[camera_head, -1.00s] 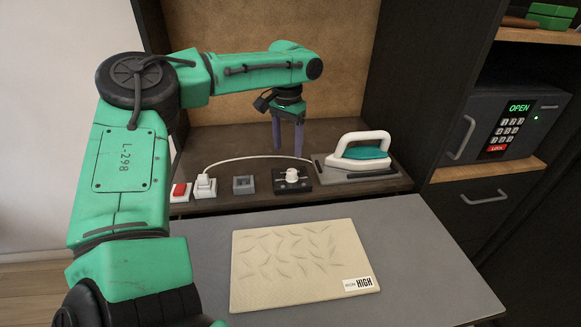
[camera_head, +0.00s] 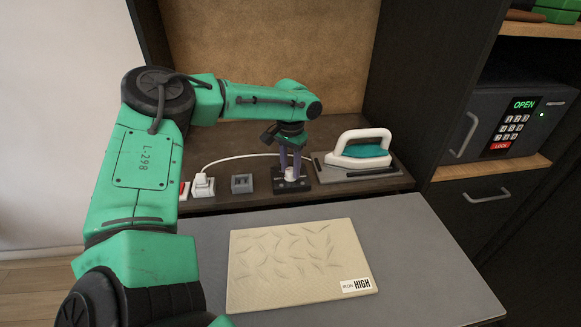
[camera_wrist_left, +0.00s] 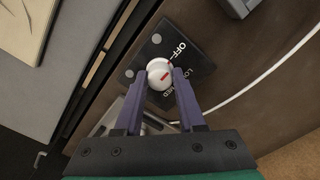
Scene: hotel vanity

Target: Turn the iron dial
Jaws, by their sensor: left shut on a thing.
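The iron dial (camera_head: 290,174) is a white knob with a red mark on a black base plate (camera_head: 305,185), on the brown shelf. In the left wrist view the dial (camera_wrist_left: 160,75) sits between the two purple fingers, and the base (camera_wrist_left: 192,52) shows "OFF", "LO" and "MED"; other lettering is hidden. My left gripper (camera_head: 290,166) points down over the base and is shut on the dial; it also shows in the left wrist view (camera_wrist_left: 160,80). The iron (camera_head: 360,149), white and teal, rests on its grey stand right of the dial. My right gripper is not in view.
A grey square block (camera_head: 242,183), a white plug in its socket (camera_head: 203,186) and a partly hidden red switch (camera_head: 184,190) stand left of the dial. A white cord runs behind. A beige cloth (camera_head: 290,265) labelled "IRON HIGH" lies on the grey board (camera_head: 420,250). A safe (camera_head: 515,120) stands right.

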